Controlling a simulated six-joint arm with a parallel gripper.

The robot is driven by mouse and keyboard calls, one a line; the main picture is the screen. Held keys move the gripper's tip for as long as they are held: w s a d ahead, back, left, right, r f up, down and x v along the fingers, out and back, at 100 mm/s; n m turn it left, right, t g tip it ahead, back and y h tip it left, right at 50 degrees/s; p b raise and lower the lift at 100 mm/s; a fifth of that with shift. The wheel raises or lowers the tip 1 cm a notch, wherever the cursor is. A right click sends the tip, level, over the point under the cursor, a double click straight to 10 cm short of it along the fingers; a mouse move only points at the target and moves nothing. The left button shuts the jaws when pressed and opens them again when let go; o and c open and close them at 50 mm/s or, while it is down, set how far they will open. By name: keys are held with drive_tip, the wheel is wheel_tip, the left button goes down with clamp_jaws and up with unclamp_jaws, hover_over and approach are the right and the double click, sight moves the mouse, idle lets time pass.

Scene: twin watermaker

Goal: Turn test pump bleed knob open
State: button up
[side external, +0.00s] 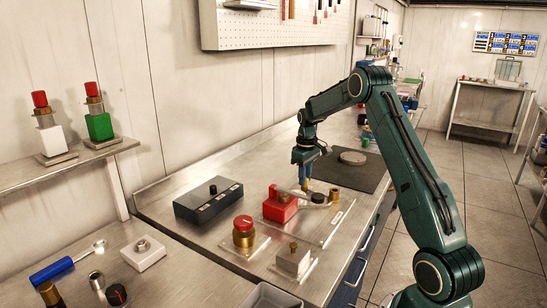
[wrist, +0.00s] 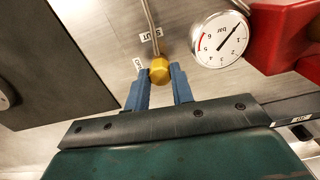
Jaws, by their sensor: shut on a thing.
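The test pump's bleed knob is a small gold faceted knob (wrist: 159,70) on a thin metal line in the wrist view. My gripper (wrist: 158,85) has its two blue fingers on either side of it and is shut on it. In the side external view my gripper (side external: 305,184) points down at the bench beside the red pump body (side external: 279,207); the knob is mostly hidden by the fingers there. Part of the red body (wrist: 290,35) also shows in the wrist view. Next to the knob is a white round bar gauge (wrist: 220,40) with its needle pointing up and right.
A dark box (side external: 208,200) and a brass valve with a red top (side external: 243,231) stand left of the pump. A dark mat (side external: 358,172) lies behind my gripper.

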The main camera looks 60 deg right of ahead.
drive_tip(key=shift+n, duration=0.5)
drive_tip(key=o, duration=1)
wheel_tip(320, 180, up, 14)
drive_tip(key=shift+f, duration=0.1)
idle(0.5)
